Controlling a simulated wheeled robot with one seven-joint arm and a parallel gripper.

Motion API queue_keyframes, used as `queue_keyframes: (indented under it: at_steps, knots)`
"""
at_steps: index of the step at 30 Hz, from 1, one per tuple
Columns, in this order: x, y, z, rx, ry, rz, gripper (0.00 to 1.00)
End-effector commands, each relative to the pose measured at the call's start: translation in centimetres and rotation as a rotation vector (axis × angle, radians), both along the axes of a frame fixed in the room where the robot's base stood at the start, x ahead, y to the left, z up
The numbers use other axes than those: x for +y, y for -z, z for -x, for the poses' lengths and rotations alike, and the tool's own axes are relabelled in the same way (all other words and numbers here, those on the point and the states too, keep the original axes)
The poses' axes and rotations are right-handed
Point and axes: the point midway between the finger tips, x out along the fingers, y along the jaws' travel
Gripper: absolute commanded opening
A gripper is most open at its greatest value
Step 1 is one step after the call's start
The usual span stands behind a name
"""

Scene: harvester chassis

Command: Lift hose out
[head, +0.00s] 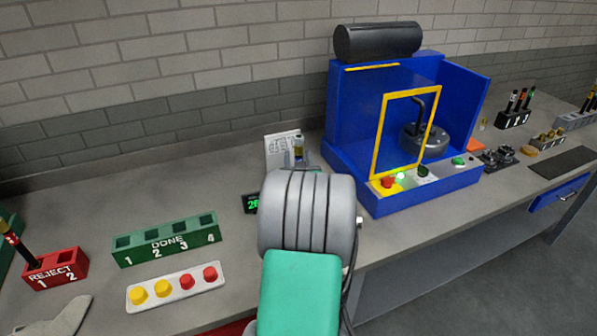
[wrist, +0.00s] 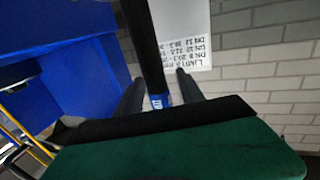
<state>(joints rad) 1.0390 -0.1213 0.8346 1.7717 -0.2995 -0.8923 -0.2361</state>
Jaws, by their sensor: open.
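In the wrist view a black hose (wrist: 145,45) runs down from the top edge to a blue-marked end (wrist: 161,100) between the fingers of my gripper (wrist: 158,80). The two dark fingers are apart, one on each side of the hose. I cannot tell whether either touches it. In the head view my grey and green arm hides the gripper and most of what is around it.
A blue test machine (head: 345,130) with a yellow-framed front stands right of my arm. A printed white sheet (head: 281,150) is behind the arm. A green DONE rack (head: 165,240), a red REJECT rack (head: 55,270) and a tray of caps (head: 176,288) stand left.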

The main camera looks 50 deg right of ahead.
Motion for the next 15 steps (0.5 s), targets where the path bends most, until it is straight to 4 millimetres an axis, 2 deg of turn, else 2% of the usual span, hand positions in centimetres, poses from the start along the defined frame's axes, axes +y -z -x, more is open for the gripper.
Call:
queue_keyframes:
  at_steps: [2,15]
  knots:
    - [0.01,0.02,0.01,0.0,0.0,0.0,0.4]
    - [0.04,0.01,0.01,0.0,0.0,0.0,0.04]
